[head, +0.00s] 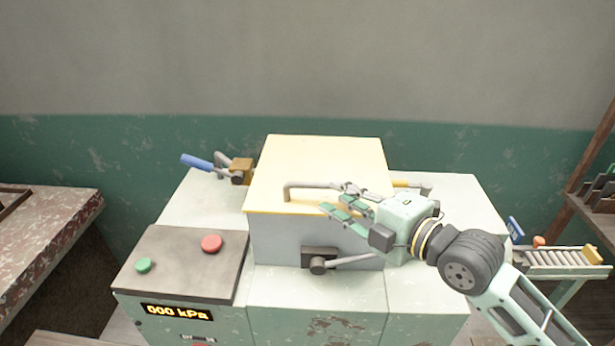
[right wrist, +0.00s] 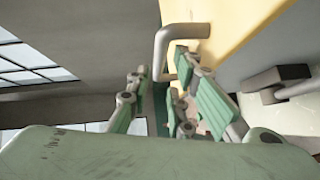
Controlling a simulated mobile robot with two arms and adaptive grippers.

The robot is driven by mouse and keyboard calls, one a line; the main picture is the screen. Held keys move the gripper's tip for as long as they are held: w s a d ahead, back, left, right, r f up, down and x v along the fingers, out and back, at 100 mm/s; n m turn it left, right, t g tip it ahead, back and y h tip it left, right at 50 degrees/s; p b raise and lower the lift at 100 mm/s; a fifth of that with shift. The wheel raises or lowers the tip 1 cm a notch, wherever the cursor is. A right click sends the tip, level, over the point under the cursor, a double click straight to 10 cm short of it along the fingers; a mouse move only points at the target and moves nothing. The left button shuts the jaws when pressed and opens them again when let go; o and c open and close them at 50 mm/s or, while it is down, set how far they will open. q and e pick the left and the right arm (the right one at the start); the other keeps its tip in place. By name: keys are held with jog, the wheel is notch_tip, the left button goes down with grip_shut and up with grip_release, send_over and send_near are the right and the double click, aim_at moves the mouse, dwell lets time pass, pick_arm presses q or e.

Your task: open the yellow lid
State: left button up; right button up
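The yellow lid (head: 315,160) lies flat and closed on top of a grey box in the machine's middle. It also shows in the right wrist view (right wrist: 235,30). A grey bar handle (head: 300,189) runs along its front part, and its bent end is near in the right wrist view (right wrist: 183,32). My right gripper (head: 346,201) is at the right part of the handle. In the right wrist view its green-padded fingers (right wrist: 160,78) are apart, with the bar reaching between them and room beside it. The handle's right end is hidden behind the gripper. My left gripper is not in view.
A grey lever latch (head: 318,262) is on the box front, below my right gripper. A blue-handled clamp (head: 197,162) stands left of the lid. A panel with red (head: 211,243) and green (head: 143,265) buttons is front left. Space above the lid is clear.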

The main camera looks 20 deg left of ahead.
aim_at(324, 188)
jog(key=x, duration=0.1)
jog(key=p+x, duration=0.1)
jog(key=x, duration=0.1)
jog(key=shift+a+r, duration=0.2)
jog(key=p+x, duration=0.1)
jog(key=x, duration=0.2)
jog(key=shift+f, duration=0.15)
jog(key=c, duration=0.4)
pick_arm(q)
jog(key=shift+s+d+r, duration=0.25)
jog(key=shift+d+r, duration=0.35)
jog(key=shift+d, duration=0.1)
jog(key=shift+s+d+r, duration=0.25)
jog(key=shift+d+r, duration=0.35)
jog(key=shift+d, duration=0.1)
pick_arm(e)
grip_shut()
